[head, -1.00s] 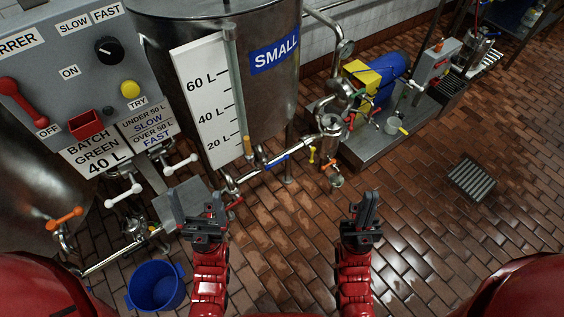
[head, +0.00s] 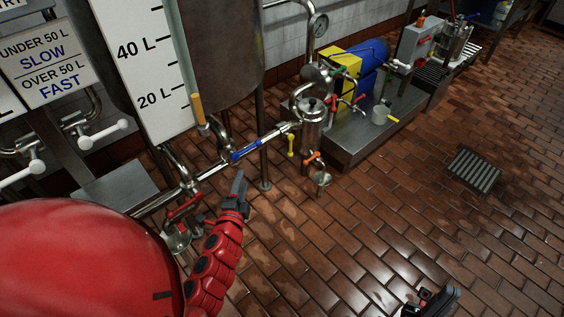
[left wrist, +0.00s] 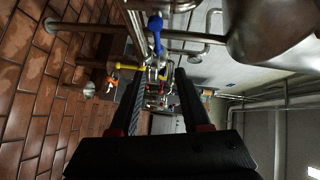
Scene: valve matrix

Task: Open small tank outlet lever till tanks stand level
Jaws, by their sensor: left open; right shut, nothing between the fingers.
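The small tank (head: 222,50) stands at the upper left, with its level board (head: 142,75) in front marked 20 L and 40 L. A blue lever (head: 245,151) lies along the steel pipe below the tank; it also shows in the left wrist view (left wrist: 178,36). Which lever is the tank outlet carries no readable label. My left gripper (head: 239,178) is open, seen nearly edge-on, just below the blue lever and apart from it. In the left wrist view the open jaws (left wrist: 160,95) have nothing held between them. My right gripper (head: 440,298) is shut and empty at the lower right.
A red lever (head: 184,206) sits on the pipe left of my left gripper. White levers (head: 104,133) are at the left, a yellow lever (head: 291,146) at the right. The pump skid (head: 350,145) stands behind. The brick floor at right is free, with a drain grate (head: 474,171).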

